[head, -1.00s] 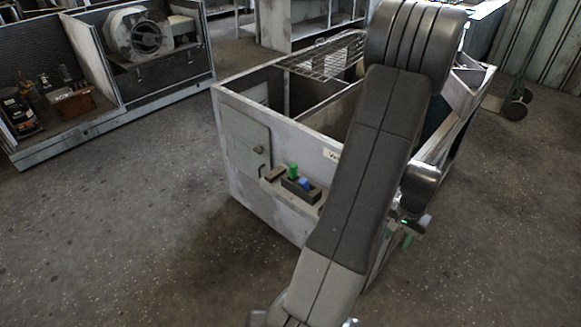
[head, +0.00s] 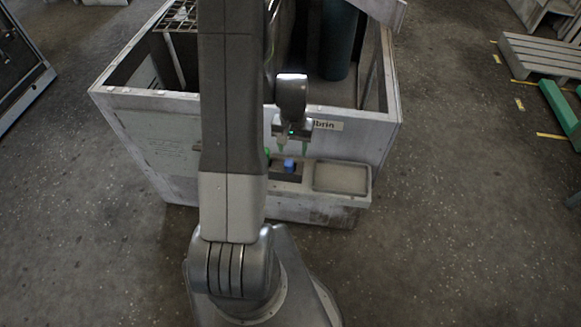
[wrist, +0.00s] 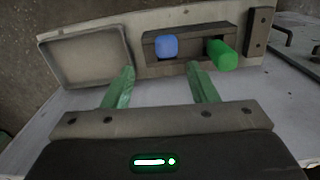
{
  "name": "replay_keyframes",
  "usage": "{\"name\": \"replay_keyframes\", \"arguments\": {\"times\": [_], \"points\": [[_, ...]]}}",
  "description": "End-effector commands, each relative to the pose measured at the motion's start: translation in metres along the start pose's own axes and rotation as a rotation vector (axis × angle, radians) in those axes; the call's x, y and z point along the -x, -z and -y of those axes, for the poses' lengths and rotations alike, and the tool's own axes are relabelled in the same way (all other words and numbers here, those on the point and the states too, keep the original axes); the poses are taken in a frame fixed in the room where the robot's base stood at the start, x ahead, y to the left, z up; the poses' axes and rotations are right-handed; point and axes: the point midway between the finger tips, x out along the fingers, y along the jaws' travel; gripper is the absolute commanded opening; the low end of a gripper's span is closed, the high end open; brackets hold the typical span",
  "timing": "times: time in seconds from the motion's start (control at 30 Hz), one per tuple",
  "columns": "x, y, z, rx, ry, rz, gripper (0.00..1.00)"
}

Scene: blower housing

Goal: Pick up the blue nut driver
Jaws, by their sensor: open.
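The blue nut driver (wrist: 167,46) stands in a dark holder block (wrist: 193,43) on a ledge, with its blue handle end showing; its shaft is hidden. In the head view its blue top (head: 289,164) shows just below my gripper. A green-handled tool (wrist: 222,56) stands in the same holder beside it. My gripper (wrist: 160,78) has green fingers, is open and is empty. In the wrist view the blue handle lies ahead of the gap between the fingertips, apart from both. In the head view my gripper (head: 292,148) is above the holder.
A shallow grey tray (wrist: 90,57) sits on the ledge beside the holder, also seen in the head view (head: 341,178). The ledge is fixed to a grey housing (head: 345,150) with open compartments. A pallet (head: 540,55) lies at the far right.

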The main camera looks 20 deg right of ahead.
Motion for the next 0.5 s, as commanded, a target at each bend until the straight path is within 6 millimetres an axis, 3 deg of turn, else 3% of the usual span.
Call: {"name": "replay_keyframes", "arguments": {"times": [0.2, 0.5], "points": [[-0.034, -0.001, 0.000, 0.000, 0.000, 0.003, 0.53], [-0.052, -0.001, 0.000, 0.000, 0.000, 0.001, 0.53]]}}
